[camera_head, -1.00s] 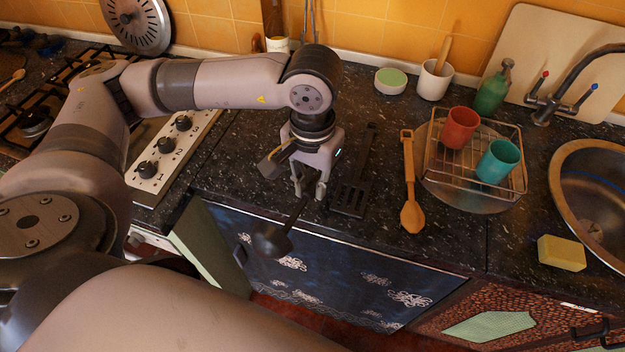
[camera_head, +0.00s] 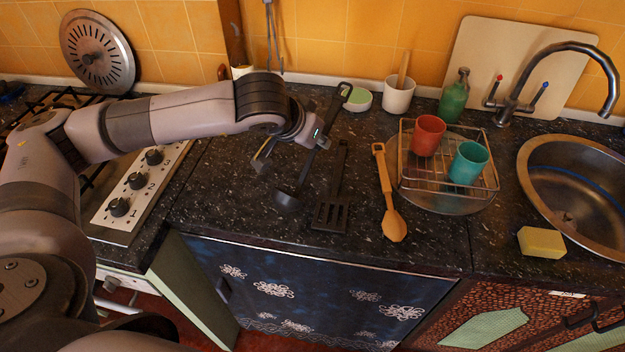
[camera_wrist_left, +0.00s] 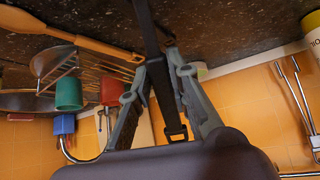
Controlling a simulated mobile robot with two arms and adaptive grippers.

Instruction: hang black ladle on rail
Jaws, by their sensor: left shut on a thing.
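My left gripper (camera_head: 312,138) is shut on the handle of the black ladle (camera_head: 287,201). The ladle is tilted, with its bowl toward the front left and its looped handle end (camera_head: 343,91) toward the wall. In the left wrist view, the dark handle (camera_wrist_left: 150,35) passes between the fingers (camera_wrist_left: 160,85), with the slotted end (camera_wrist_left: 177,133) beyond them. A thin grey bar (camera_wrist_left: 300,174), which looks like the rail, shows at that view's lower right edge. The rail is outside the head view. My right gripper is not in view.
A black slotted turner (camera_head: 333,205) and wooden spoon (camera_head: 390,200) lie on the counter. A wire rack (camera_head: 447,182) holds red and teal cups. A white pot (camera_head: 398,96) and green-topped tub (camera_head: 358,99) stand near the wall. Utensils (camera_head: 272,35) hang at the back.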

